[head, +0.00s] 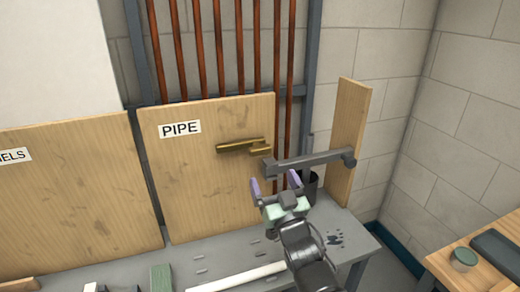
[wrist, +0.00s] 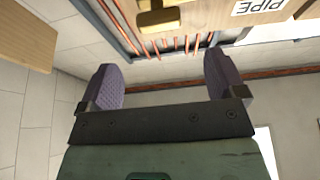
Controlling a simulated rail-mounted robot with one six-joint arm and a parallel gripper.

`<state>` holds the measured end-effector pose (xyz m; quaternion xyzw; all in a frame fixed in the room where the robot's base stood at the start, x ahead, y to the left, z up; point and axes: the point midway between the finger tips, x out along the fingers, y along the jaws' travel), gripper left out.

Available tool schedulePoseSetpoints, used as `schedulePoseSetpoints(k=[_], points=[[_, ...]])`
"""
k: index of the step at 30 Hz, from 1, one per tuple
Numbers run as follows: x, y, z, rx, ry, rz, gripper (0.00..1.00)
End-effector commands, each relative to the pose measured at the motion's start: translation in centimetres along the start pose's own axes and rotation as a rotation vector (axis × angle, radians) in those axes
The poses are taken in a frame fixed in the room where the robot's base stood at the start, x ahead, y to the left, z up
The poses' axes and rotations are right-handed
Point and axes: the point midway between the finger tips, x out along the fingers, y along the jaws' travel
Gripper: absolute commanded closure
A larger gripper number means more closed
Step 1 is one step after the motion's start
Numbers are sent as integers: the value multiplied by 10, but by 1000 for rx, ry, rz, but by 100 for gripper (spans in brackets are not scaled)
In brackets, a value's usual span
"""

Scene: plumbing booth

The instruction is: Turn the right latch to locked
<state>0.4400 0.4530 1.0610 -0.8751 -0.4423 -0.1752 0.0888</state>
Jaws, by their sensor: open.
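A brass latch (head: 240,146) sits on the wooden panel labelled PIPE (head: 200,190), near its right edge. A brass-brown piece at the top of the wrist view (wrist: 158,17) looks like the same latch, partly cut off. My gripper (head: 275,184) is below and slightly right of the latch, apart from it. Its two purple fingers are spread with nothing between them, as the wrist view (wrist: 162,68) also shows. I cannot read any locked mark.
A grey bar (head: 310,160) runs from the upright wooden board (head: 347,135) leftward, just above my gripper. A dark cup (head: 309,188) stands behind my gripper. Copper pipes (head: 200,50) rise behind the panel. The grey bench (head: 215,262) holds a white pipe (head: 235,278) and small parts.

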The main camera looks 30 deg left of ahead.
Motion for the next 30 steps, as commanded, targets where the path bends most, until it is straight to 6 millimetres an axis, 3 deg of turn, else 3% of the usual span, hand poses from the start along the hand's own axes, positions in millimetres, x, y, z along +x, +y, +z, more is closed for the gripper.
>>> schedulePoseSetpoints(k=[13, 17, 23, 24, 30], points=[[93, 1, -2, 0, -2, 1, 11], [105, 1, -1, -1, -2, 1, 11], [105, 1, 1, -1, -3, 2, 11], [105, 1, 1, -1, -3, 2, 12], [105, 1, 1, -1, -3, 2, 43]])
